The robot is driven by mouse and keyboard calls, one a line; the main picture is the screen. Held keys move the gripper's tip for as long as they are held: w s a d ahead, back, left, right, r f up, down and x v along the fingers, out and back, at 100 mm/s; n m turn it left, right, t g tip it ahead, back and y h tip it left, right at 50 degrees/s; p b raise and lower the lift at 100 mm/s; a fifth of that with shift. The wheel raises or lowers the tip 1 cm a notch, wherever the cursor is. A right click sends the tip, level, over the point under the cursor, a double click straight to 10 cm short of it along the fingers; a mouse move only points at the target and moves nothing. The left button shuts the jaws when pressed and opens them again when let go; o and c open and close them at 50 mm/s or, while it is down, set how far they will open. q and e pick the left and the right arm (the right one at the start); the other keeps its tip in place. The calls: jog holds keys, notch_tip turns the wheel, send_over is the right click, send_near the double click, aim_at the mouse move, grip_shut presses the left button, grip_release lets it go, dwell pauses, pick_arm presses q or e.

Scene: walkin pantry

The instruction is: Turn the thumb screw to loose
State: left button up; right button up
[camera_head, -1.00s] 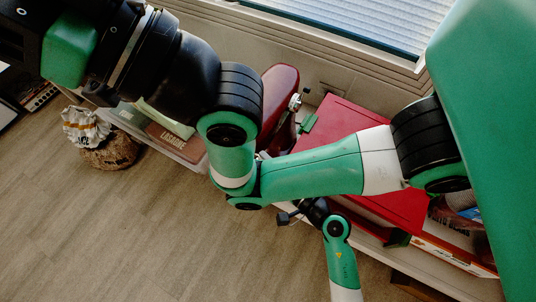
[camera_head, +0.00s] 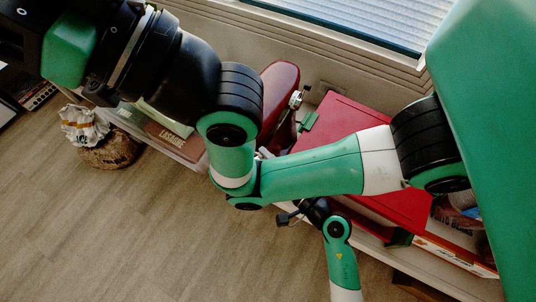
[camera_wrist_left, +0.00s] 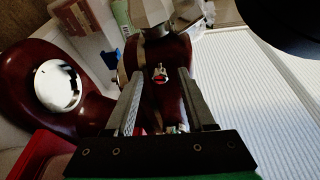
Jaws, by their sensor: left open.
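A dark red stand-mixer-like appliance (camera_head: 280,100) stands under the window in the head view, with a round silver part on its side. In the left wrist view its red body (camera_wrist_left: 172,100) lies beyond my fingers. A small metal screw with a red spot, apparently the thumb screw (camera_wrist_left: 160,73), sits on it. My left gripper (camera_wrist_left: 160,75) is open, its two fingers to either side of the screw in this view. I cannot tell whether they touch it. A black arm end (camera_head: 300,212) shows below my forearm in the head view; its finger state is unclear.
A red box-like surface (camera_head: 350,115) is right of the appliance. A brown box (camera_head: 168,140) is to its left. A sack (camera_head: 85,128) and basket (camera_head: 110,152) stand on the floor. A ribbed blind (camera_wrist_left: 260,100) fills the wrist view's right. Open floor (camera_head: 150,240) lies in front.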

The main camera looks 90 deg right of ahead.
pick_arm(q)
jog(key=p+v, duration=0.3)
jog(key=v, duration=0.8)
jog(key=shift+s+a, duration=0.2)
jog(key=shift+a, duration=0.05)
jog(key=shift+r, duration=0.1)
jog(key=w+d+r+m+g+y+p, duration=0.35)
jog(key=r+m+g+p, duration=0.2)
jog(key=p, duration=1.15)
jog(key=w+d+r+m+g+y+p, duration=0.3)
jog(key=r+m+p, duration=0.4)
jog(key=p, duration=1.1)
jog(key=shift+g+y, duration=0.35)
jog(key=shift+y, duration=0.3)
jog(key=b+x, duration=0.4)
jog(key=a+b+x, duration=0.1)
jog(key=b+x, duration=0.2)
jog(key=b, duration=0.2)
jog(key=b+x, duration=0.4)
jog(key=b, duration=0.1)
jog(key=shift+a+f, duration=0.15)
jog(key=shift+f, duration=0.5)
